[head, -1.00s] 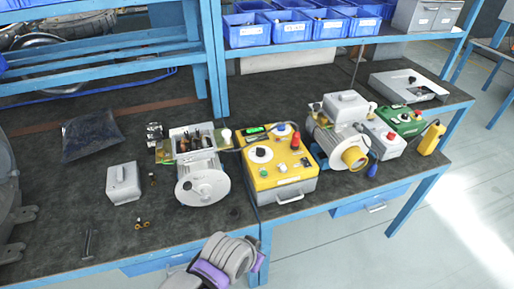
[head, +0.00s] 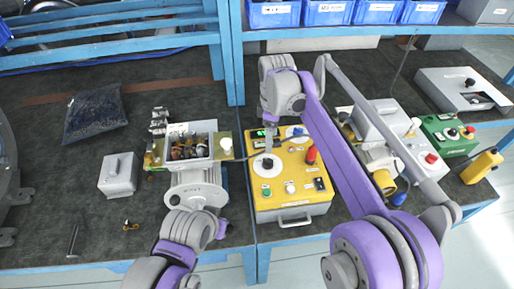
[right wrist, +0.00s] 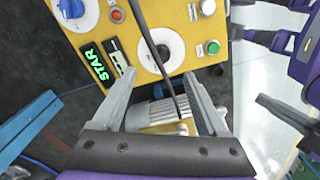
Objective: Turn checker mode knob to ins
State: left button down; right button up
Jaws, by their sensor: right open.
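The yellow checker box (head: 315,200) stands at the middle of the bench. Its black knob (head: 267,163) sits on a white dial at the left of the panel, and a second white dial behind it bears a blue knob (head: 297,131). My right gripper (head: 268,145) is over the panel, pointing down close to the black knob. In the right wrist view its fingers (right wrist: 160,76) are open and empty, with the white dial (right wrist: 148,66) just beyond their tips. A dark cable crosses the dial. The dial's markings are too small to read.
A red knob (head: 311,153) and a green button (head: 290,188) are on the same panel. A motor unit (head: 195,190) stands to the left. A green box (head: 448,134) and a yellow hand unit (head: 482,166) are at right. Blue bins (head: 325,12) line the shelf.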

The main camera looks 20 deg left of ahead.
aim_at(268, 160)
jog(key=shift+s+a+f, duration=0.1)
jog(key=shift+a+f, duration=0.3)
jog(key=shift+f, duration=0.15)
notch_tip(268, 160, down, 10)
jog(key=shift+d+r, duration=0.1)
jog(key=shift+r, duration=0.05)
grip_shut()
